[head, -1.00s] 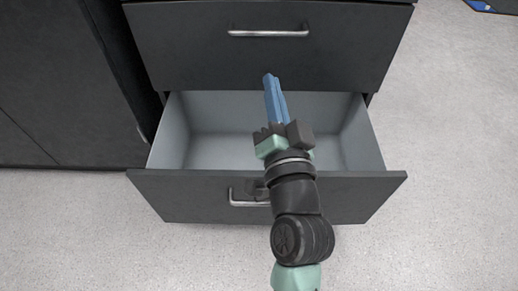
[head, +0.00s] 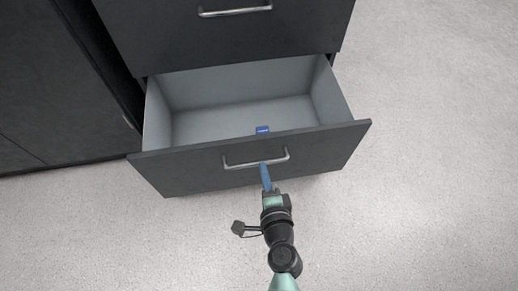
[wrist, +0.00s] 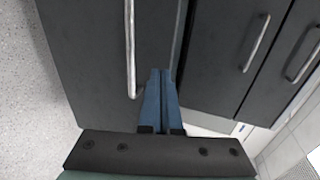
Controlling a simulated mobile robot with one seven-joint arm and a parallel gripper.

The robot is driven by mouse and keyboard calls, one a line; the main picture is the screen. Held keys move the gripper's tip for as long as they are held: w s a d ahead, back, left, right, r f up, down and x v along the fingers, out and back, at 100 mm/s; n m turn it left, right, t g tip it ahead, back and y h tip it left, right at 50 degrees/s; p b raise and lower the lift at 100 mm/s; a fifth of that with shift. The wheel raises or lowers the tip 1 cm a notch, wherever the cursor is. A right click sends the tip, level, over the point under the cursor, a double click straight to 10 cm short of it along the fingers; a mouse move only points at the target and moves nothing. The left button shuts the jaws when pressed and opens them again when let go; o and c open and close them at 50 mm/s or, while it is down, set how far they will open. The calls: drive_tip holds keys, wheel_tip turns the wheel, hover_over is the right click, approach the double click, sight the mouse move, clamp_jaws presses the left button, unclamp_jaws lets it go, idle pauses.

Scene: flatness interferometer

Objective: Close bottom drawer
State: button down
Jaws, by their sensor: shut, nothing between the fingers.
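The bottom drawer (head: 320,150) is dark grey with a light grey inside and stands pulled out from the cabinet. Its metal bar handle (head: 255,162) is on the front face, and it also shows in the wrist view (wrist: 130,50). My gripper (head: 264,168) has blue fingers, shut with nothing between them. In the head view the fingertips overlap the handle's middle, outside the drawer. In the wrist view the fingertips (wrist: 160,75) are beside the handle, over the drawer front (wrist: 85,60). I cannot tell whether they touch it.
A small blue object (head: 262,130) lies in the drawer near its front wall. The drawer above (head: 230,40) is shut, with its own handle. A dark cabinet (head: 50,80) stands close at the left. The floor (head: 440,200) at the right and front is clear.

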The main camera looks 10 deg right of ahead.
sight(257, 142)
drive_tip(key=x, duration=0.4)
drive_tip(key=r+x, duration=0.1)
drive_tip(key=x, duration=0.2)
drive_tip(key=shift+w, duration=0.1)
drive_tip(key=shift+w, duration=0.15)
